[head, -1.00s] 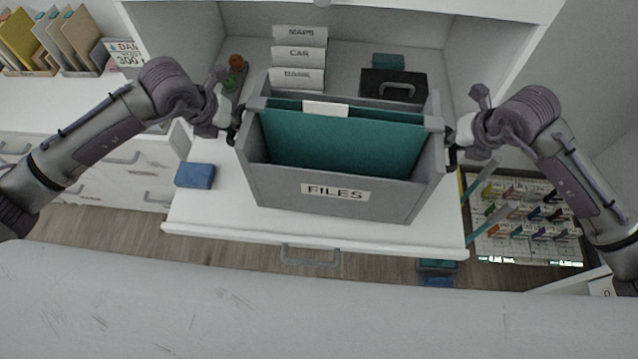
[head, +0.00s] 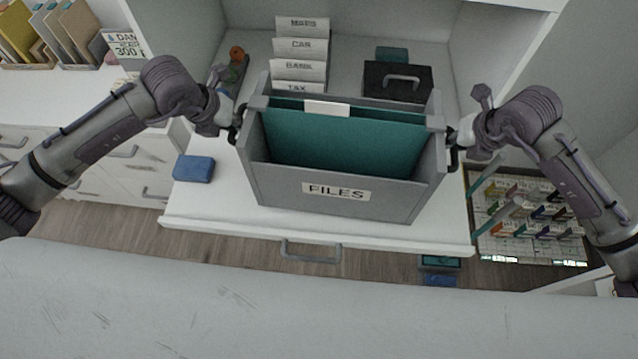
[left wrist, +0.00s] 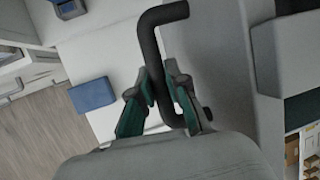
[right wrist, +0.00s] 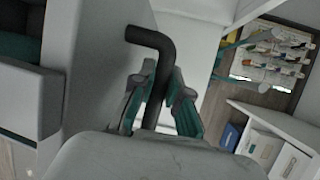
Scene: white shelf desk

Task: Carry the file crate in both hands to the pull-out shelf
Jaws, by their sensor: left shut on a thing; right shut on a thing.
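The grey file crate (head: 280,186), labelled FILES, holds a teal folder (head: 345,143) with a white tab. It is upright over the white pull-out shelf (head: 210,215); I cannot tell whether its base touches the shelf. My left gripper (head: 236,130) is at the crate's left side, shut on a black handle (left wrist: 150,40). My right gripper (head: 455,145) is at the right side, shut on the other black handle (right wrist: 158,60). The crate's wall fills part of both wrist views. The shelf area behind and beneath the crate is hidden.
A blue box (head: 194,168) lies on the shelf, left of the crate. Behind stand labelled file cards (head: 300,70) and a black box (head: 397,82). A rack of small coloured items (head: 530,215) is at right.

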